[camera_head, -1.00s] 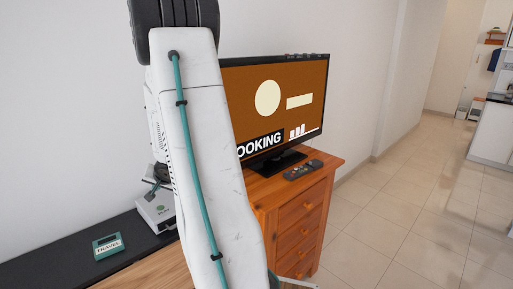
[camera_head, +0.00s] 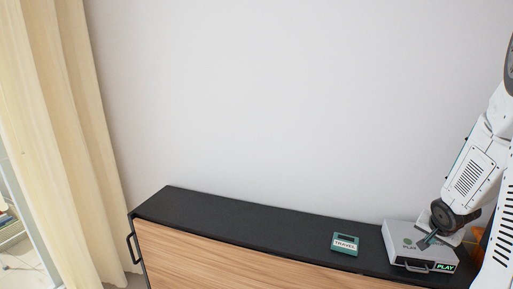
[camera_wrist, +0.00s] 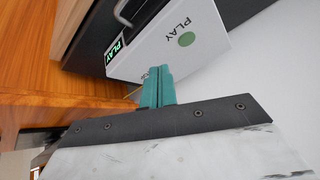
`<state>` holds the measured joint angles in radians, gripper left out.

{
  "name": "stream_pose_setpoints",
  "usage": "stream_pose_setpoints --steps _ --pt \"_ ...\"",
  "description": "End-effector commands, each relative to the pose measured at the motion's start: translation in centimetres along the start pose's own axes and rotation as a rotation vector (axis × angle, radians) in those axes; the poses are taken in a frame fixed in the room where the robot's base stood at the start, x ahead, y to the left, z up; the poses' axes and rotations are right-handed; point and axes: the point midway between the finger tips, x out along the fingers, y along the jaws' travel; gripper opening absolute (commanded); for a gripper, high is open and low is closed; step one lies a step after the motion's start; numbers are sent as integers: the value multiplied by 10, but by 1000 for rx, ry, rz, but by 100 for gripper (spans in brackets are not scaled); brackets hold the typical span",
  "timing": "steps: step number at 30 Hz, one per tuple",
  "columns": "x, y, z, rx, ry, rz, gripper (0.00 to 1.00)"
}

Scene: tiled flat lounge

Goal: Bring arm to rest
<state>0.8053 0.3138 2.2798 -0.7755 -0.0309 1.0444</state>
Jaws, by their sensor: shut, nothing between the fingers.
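My gripper (camera_head: 428,241) is at the right of the head view, at the end of my white arm, over or against the white PLAY box (camera_head: 402,243). In the wrist view its green fingers (camera_wrist: 155,84) are together with nothing between them. They point at the side of the PLAY box (camera_wrist: 205,30), which has a green dot and a lit PLAY label. I cannot tell whether the fingertips touch the box.
A black-topped cabinet (camera_head: 240,216) with a wooden front runs along the white wall. A small green TRAVEL box (camera_head: 345,243) sits on it, left of the PLAY box. An orange wooden surface (camera_wrist: 50,70) is close beside my gripper. A cream curtain (camera_head: 60,130) hangs at left.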

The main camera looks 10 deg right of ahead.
Motion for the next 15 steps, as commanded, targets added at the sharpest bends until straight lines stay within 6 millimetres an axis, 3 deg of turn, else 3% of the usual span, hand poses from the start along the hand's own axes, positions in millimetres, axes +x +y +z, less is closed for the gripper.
stream_pose_setpoints --steps 2,5,11,15 --pt "-21 10 12 -73 -48 91 0" --pt "-57 10 32 -184 -132 181 0" --pt "-149 -13 89 -409 -330 240 0" --pt "-219 -34 140 -574 -463 191 0"
